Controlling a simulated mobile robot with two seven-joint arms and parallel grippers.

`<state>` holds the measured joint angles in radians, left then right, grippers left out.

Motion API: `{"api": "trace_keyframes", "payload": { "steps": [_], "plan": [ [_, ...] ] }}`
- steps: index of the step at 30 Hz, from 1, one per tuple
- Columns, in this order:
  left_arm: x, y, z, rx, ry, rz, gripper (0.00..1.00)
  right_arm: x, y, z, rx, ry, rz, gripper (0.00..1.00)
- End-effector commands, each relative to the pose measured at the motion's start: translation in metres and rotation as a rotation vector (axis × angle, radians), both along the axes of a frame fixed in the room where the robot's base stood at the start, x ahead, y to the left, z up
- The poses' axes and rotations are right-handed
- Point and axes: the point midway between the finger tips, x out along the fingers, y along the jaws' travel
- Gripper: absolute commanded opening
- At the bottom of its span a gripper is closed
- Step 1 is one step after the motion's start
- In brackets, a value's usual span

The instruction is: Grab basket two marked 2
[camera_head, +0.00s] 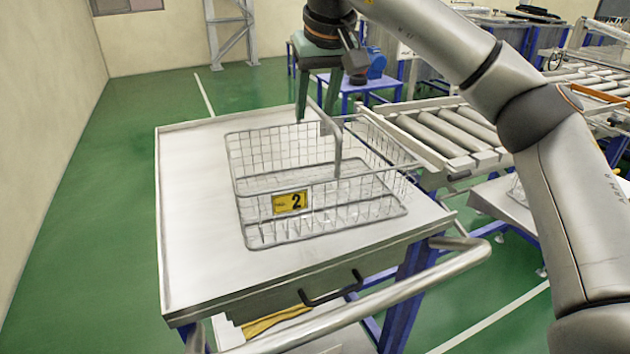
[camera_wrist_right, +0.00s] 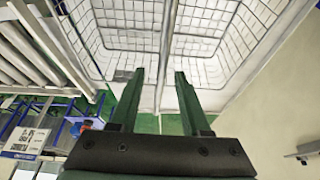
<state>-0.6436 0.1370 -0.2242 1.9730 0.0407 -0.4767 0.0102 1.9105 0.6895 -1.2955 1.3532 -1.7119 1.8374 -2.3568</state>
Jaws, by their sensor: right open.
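The wire basket (camera_head: 320,215) stands on the cart's white top, with a yellow label marked 2 (camera_head: 290,202) on its front side. Its handle (camera_head: 338,148) stands raised over the basket. My right gripper (camera_head: 314,112) points down at the basket's far side, by the raised handle. In the right wrist view, my right gripper (camera_wrist_right: 159,73) is open and empty. There the handle (camera_wrist_right: 168,45) runs as a thin bar between the two green fingers, with no clear contact. The basket's wire mesh (camera_wrist_right: 100,45) spreads beyond the fingertips. My left gripper is out of view.
The cart (camera_head: 195,200) has bare room left of the basket and a push bar (camera_head: 400,290) in front. A roller conveyor (camera_head: 440,130) stands close on the right. A blue table (camera_head: 365,85) is behind. Green floor lies open at left, beside a wall.

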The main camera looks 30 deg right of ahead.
Motion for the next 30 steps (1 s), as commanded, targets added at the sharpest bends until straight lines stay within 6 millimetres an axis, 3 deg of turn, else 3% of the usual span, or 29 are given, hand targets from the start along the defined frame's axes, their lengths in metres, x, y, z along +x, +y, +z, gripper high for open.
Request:
{"api": "trace_keyframes", "payload": {
  "steps": [3, 30],
  "plan": [
    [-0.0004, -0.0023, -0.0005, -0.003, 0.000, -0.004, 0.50, 0.0034, -0.0005, -0.0089, 0.000, -0.001, 0.000, 0.47],
    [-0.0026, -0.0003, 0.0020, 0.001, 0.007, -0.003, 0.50, 0.0032, -0.0004, -0.0131, 0.000, -0.001, 0.000, 0.47]
  ]
}}
